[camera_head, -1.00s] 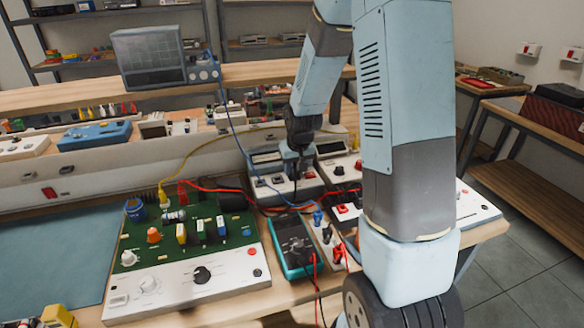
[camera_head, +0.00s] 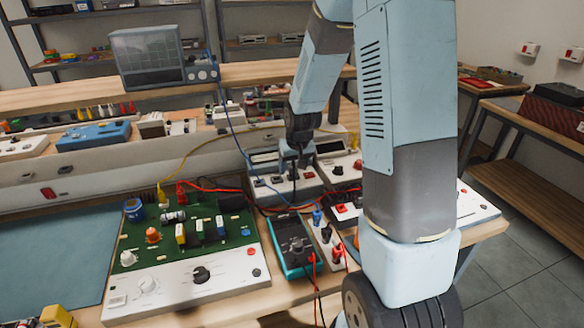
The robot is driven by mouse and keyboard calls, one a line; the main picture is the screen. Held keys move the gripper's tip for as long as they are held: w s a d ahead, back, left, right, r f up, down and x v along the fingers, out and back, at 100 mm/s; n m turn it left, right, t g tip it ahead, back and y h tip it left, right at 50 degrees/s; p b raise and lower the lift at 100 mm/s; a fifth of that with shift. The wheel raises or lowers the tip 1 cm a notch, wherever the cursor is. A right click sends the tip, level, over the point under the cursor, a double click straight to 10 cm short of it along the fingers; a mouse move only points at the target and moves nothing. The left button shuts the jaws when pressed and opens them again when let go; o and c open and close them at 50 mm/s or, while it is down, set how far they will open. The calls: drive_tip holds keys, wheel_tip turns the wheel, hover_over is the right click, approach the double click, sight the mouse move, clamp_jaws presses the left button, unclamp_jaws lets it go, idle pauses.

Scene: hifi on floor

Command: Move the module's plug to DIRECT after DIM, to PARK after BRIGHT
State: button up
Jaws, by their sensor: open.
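My gripper (camera_head: 293,172) points down over a grey bench unit (camera_head: 272,196) at the back of the bench. It is open, and its fingertips are small and partly lost against the unit's dark front. I cannot tell whether they touch anything. A green circuit board with a white front panel (camera_head: 215,285) lies at front left, carrying knobs and coloured parts. A narrow white strip module (camera_head: 322,233) with blue, black and red plugs (camera_head: 336,252) stands right of a teal meter (camera_head: 290,243). The labels DIRECT, PARK, DIM and BRIGHT are not readable, and I cannot tell which plug is the task's.
Yellow, red and blue leads cross the bench behind the board. A scope-like box (camera_head: 150,58) stands on the raised shelf. My arm hides part of the bench at right. A blue mat (camera_head: 50,255) at left is mostly clear.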

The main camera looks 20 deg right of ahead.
drive_tip(key=w+v, duration=0.1)
drive_tip(key=v, duration=1.6)
drive_tip(key=shift+w+r, duration=0.15)
drive_tip(key=shift+r, duration=0.4)
idle(0.3)
drive_tip(key=s+r+t, duration=0.1)
drive_tip(key=s+r, duration=0.3)
drive_tip(key=s, duration=0.8)
drive_tip(key=s+r, duration=0.4)
drive_tip(key=s, duration=0.8)
drive_tip(key=shift+a+r+t, duration=0.25)
drive_tip(key=shift+a+t, duration=0.1)
drive_tip(key=shift+t, duration=0.05)
